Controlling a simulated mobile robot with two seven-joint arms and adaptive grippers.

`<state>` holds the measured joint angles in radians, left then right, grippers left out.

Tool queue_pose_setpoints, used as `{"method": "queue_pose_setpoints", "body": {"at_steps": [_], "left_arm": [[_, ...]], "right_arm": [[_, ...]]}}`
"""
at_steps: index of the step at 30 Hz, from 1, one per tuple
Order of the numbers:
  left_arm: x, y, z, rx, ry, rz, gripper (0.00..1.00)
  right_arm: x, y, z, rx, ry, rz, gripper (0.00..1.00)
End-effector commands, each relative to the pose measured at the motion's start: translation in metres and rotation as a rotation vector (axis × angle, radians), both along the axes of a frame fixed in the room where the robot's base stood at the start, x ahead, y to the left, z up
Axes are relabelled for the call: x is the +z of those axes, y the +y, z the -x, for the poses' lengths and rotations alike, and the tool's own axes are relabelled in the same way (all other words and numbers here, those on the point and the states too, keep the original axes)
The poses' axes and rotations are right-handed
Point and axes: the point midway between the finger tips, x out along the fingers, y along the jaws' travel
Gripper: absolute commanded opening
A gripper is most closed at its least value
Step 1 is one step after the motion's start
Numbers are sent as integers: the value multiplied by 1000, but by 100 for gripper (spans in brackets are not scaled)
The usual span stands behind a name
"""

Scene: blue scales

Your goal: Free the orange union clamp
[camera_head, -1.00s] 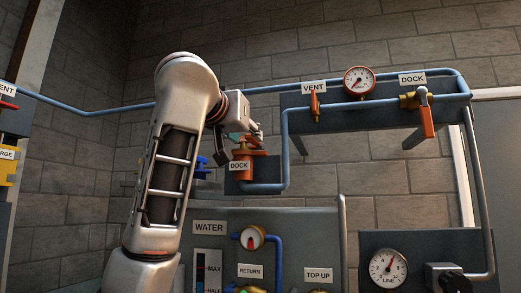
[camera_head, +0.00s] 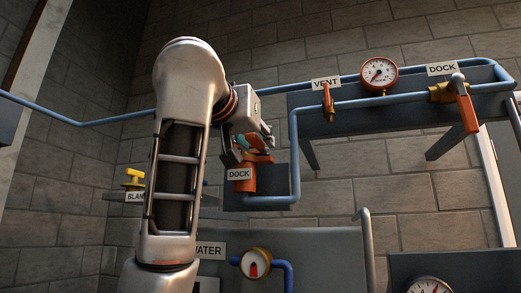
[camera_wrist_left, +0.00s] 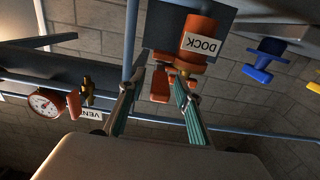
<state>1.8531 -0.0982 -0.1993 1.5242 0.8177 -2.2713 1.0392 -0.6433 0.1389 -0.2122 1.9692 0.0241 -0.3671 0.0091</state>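The orange union with its clamp (camera_head: 243,184) sits on a grey bracket behind a DOCK label, at the end of a blue pipe. In the left wrist view, which is upside down, the orange clamp handle (camera_wrist_left: 160,86) shows between my left fingers, and the union body (camera_wrist_left: 199,33) lies beyond them. My left gripper (camera_head: 255,147) is at the top of the union; its teal-padded fingers (camera_wrist_left: 157,82) are apart, one on either side of the handle. Whether they touch it I cannot tell. My arm stands left of the union. My right gripper is not in view.
Blue pipes run along the wall beside and above the union. To the right are an orange VENT valve (camera_head: 328,102), a gauge (camera_head: 379,75) and an orange-handled DOCK valve (camera_head: 466,108). A yellow valve (camera_head: 133,178) is at left. A blue valve (camera_wrist_left: 261,63) shows in the wrist view.

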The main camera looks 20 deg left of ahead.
Motion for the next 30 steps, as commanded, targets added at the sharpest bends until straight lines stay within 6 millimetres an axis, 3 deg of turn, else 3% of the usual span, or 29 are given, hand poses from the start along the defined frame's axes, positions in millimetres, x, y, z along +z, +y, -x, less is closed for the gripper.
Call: {"method": "queue_pose_setpoints", "body": {"at_steps": [14,18,30], "left_arm": [[1,-1,6,1,-1,0,33],[1,-1,5,1,-1,0,0],[0,1,4,8,0,1,0]], "right_arm": [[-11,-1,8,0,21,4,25],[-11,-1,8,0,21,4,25],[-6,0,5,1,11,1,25]]}}
